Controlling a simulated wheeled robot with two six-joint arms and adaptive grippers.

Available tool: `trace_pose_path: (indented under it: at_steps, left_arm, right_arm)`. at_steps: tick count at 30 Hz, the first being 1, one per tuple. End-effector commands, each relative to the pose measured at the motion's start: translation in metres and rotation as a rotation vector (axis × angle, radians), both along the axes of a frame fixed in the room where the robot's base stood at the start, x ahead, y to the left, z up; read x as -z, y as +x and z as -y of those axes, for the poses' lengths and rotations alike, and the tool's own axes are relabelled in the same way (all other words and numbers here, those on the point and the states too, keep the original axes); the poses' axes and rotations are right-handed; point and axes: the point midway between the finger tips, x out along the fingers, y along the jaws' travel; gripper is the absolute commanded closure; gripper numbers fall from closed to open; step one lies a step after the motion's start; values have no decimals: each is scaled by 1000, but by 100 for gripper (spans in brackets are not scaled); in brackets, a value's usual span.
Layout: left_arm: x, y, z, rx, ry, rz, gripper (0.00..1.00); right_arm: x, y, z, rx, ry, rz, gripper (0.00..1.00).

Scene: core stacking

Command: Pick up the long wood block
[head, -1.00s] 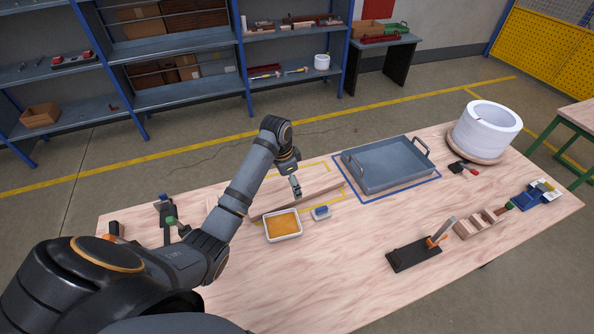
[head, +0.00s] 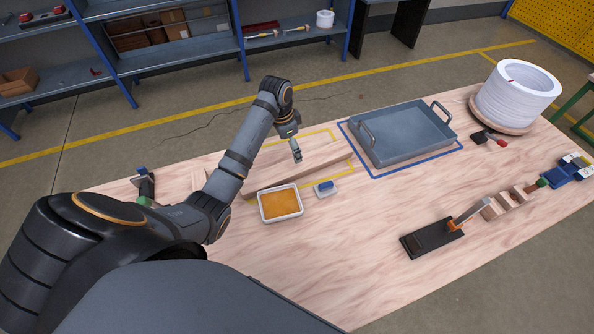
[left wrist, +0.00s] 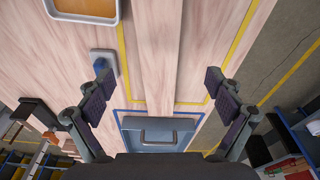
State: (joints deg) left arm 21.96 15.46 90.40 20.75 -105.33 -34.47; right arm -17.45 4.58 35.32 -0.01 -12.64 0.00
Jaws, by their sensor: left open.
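The long wood block (head: 325,159) lies flat on the wooden table inside a yellow outline, running from beside the orange-filled bin toward the grey tray. My left gripper (head: 297,157) hangs over the block, pointing down, and hides part of it in the head view. In the left wrist view the block (left wrist: 161,55) runs down the middle of the picture. The left gripper (left wrist: 157,82) is open and empty there, one finger to each side of the block. I cannot tell how far above it the fingertips are. My right gripper is not in view.
A white bin with orange contents (head: 281,204) and a small blue-and-white item (head: 325,189) sit close to the block's near side. A grey handled tray (head: 405,134) stands to the right in a blue outline. The front middle of the table is clear.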

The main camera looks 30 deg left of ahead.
Motion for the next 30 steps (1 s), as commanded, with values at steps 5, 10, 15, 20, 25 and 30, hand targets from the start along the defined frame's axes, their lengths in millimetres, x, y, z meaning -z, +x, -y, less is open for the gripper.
trace_pose_path:
  at_steps: [5, 10, 15, 20, 25, 30]
  left_arm:
    - [20, 2, 2, -1, -2, -5, 8]
    - [45, 6, 5, -1, -1, -2, 8]
    - [51, 7, 5, 0, 0, 0, 8]
    - [70, 11, 10, 1, -2, -4, 8]
    - [96, 15, 13, -1, -1, -2, 8]
    - [101, 16, 13, 1, 1, 1, 8]
  right_arm:
    - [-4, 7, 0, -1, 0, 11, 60]
    - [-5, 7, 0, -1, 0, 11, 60]
    - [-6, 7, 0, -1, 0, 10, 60]
    - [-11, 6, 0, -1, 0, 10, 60]
    - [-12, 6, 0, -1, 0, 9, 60]
    - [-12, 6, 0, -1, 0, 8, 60]
